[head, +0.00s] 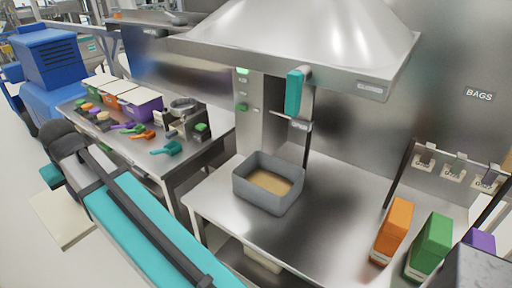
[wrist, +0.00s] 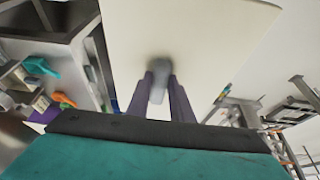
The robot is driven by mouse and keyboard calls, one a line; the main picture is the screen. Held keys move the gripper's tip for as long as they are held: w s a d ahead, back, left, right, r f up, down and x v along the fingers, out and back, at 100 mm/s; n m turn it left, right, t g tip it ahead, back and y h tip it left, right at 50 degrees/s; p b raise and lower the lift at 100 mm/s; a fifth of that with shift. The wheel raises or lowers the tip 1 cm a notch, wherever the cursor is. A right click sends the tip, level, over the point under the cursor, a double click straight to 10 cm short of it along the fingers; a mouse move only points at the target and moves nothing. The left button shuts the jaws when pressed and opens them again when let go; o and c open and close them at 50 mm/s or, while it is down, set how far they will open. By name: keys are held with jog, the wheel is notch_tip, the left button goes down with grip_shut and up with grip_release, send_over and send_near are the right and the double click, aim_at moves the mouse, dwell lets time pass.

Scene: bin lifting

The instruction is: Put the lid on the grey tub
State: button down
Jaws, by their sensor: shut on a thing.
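The grey tub (head: 255,196) stands upright and open on the steel bench in the head view, with a tan, grainy-looking fill inside. A flat cream lid (wrist: 200,35) fills much of the wrist view, and my gripper (wrist: 159,85) is shut on its small grey knob (wrist: 158,68). In the head view the lid (head: 62,222) hangs at the lower left over the floor, well apart from the tub. My arm hides part of it, and the fingertips are not clear there.
A steel hood (head: 300,40) overhangs the bench, with a teal-handled item (head: 294,92) hanging near the tub. Orange (head: 393,228) and green (head: 430,245) boxes stand at the right. A left table (head: 190,150) holds scoops and bins.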

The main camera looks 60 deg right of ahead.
jog(key=shift+a, duration=0.1)
jog(key=s+d+f+p, duration=0.1)
jog(key=s+d, duration=0.2)
jog(key=d, duration=0.9)
jog(key=s+d+f, duration=0.2)
jog(key=d, duration=0.9)
jog(key=s+d+f+p, duration=0.1)
jog(key=s+d, duration=0.2)
jog(key=d, duration=0.9)
jog(key=s+d+f, duration=0.3)
jog(key=s+d, duration=2)
jog(key=d, duration=0.2)
jog(key=shift+p, duration=0.4)
jog(key=shift+f, duration=0.1)
jog(key=shift+f+b, duration=1.6)
jog(key=shift+f, duration=1.25)
jog(key=shift+s+f+b, duration=0.1)
jog(key=shift+f+b, duration=0.4)
jog(key=shift+f, duration=0.3)
